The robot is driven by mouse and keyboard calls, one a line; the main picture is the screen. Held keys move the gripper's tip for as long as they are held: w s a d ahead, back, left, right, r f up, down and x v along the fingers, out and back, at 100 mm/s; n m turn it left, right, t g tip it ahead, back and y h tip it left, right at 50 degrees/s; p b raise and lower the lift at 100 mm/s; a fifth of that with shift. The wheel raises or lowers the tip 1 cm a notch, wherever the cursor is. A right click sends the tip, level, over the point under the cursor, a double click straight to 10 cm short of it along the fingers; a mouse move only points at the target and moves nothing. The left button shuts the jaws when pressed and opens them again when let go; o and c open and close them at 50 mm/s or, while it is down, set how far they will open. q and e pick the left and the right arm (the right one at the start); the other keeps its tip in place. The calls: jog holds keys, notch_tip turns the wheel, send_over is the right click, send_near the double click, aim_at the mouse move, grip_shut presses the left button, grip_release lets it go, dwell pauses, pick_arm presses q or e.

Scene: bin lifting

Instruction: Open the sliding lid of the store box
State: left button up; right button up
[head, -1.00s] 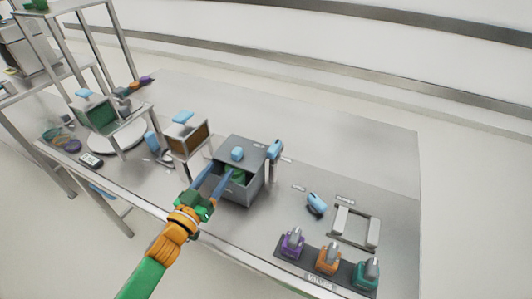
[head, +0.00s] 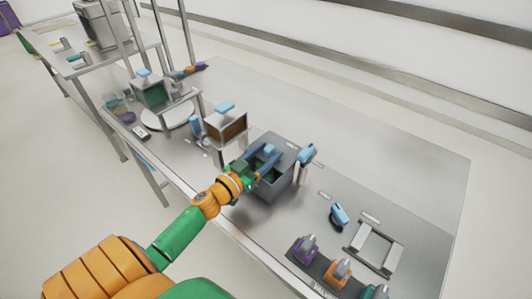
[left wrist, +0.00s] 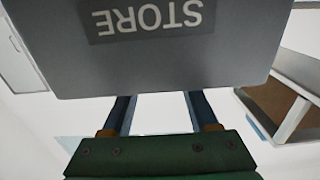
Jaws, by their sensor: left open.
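The grey store box (head: 283,183) stands on the bench near the middle of the head view. A blue knob (head: 269,149) sits on its lid (head: 277,143). A dark opening with green inside shows at the near side of the lid. My left gripper (head: 264,158) is open over the box's near edge, its two fingers pointing at the knob; I cannot tell whether they touch it. In the left wrist view, the box's STORE face (left wrist: 200,62) appears upside down and hides the fingertips. My right gripper is not in view.
A brown-fronted box with a blue handle (head: 225,108) stands left of the store box. A blue-topped post (head: 307,154) stands close on its right. The bench behind is clear.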

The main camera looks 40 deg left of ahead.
pick_arm(q)
grip_shut()
dwell(1.3)
